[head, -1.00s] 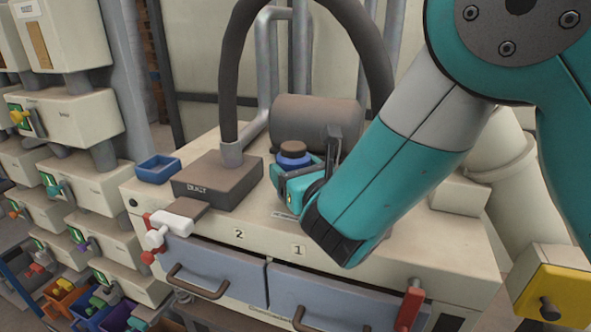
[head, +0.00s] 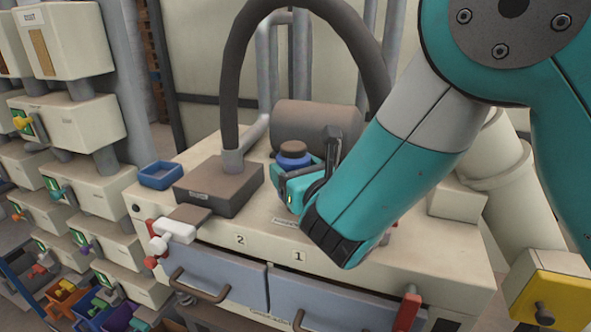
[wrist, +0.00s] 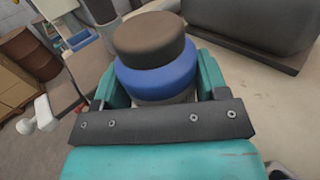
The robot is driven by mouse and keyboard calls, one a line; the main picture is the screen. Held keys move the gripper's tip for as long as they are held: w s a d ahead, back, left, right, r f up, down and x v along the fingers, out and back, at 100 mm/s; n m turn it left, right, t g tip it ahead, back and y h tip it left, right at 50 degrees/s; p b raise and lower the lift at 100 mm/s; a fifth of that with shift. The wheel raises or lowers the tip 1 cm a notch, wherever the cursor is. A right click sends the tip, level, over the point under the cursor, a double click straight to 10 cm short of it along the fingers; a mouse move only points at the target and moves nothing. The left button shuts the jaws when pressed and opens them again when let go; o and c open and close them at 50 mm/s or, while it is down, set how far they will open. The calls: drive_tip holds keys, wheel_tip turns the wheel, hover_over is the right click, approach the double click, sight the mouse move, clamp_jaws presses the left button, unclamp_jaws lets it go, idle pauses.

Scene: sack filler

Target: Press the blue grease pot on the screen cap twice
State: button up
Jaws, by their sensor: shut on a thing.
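The blue grease pot (head: 293,160) has a brown round top and stands upright on the cream machine top. It also shows in the wrist view (wrist: 157,80), between the fingers. My gripper (head: 292,172) is shut on the pot, with one teal finger on each side of it. The pot's lower part is hidden by my gripper, so I cannot tell whether it touches the surface. I cannot make out a screen cap for certain.
A dark box (head: 218,186) with a thick hose stands left of my gripper. A blue tray (head: 161,175) lies at the left edge. A grey-brown cylinder (head: 318,126) is close behind the pot. White and red levers (head: 172,232) stick out in front.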

sight(295, 146)
drive_tip(key=shift+r, duration=0.1)
wheel_tip(295, 146, up, 5)
drive_tip(key=p, duration=0.5)
drive_tip(key=shift+p, duration=0.3)
